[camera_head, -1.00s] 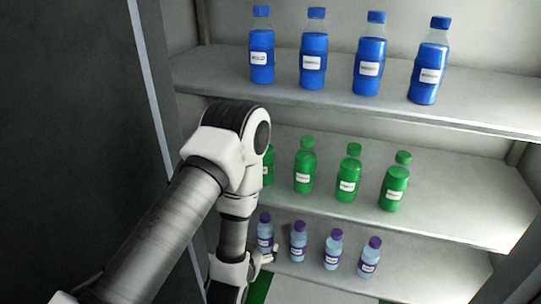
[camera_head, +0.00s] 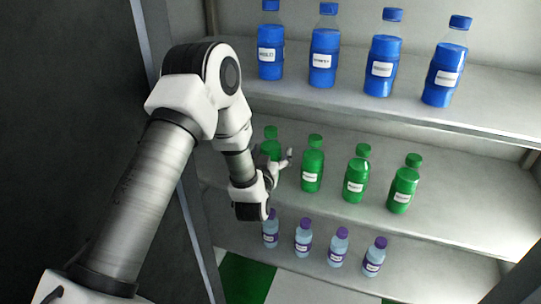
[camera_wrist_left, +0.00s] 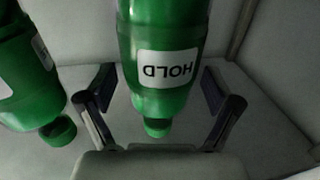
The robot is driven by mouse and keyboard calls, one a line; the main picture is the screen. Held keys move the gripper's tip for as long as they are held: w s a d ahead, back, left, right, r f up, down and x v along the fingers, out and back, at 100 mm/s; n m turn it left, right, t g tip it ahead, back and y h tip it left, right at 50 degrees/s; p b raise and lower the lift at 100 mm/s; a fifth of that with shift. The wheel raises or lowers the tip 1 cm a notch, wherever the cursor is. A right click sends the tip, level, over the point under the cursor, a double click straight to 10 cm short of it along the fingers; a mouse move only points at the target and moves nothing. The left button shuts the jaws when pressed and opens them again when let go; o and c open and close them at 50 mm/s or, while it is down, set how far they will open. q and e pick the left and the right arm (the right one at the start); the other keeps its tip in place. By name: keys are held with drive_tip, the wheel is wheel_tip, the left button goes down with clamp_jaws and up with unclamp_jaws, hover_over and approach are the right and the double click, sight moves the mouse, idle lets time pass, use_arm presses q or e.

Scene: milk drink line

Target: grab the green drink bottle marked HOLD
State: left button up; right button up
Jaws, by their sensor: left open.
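The green drink bottle marked HOLD (camera_wrist_left: 165,25) shows upside down in the left wrist view, its green cap toward the bottom of the picture. In the head view it is the leftmost green bottle (camera_head: 271,146) on the middle shelf, and my gripper hides its lower part. My left gripper (camera_head: 281,160) is open in front of it. In the left wrist view the two fingers (camera_wrist_left: 160,106) appear on either side of the bottle, with gaps both sides; I see no contact. My right gripper is not in view.
Another green bottle (camera_wrist_left: 28,75) stands close beside it, with more green bottles (camera_head: 356,175) to the right. Blue bottles (camera_head: 325,50) stand on the shelf above, and small purple-capped bottles (camera_head: 303,238) below. A shelf post (camera_head: 165,95) is on the left.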

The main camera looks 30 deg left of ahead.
use_arm(q)
drive_tip(key=shift+f, duration=0.1)
drive_tip(key=c, duration=1.6)
drive_tip(key=shift+o, duration=0.2)
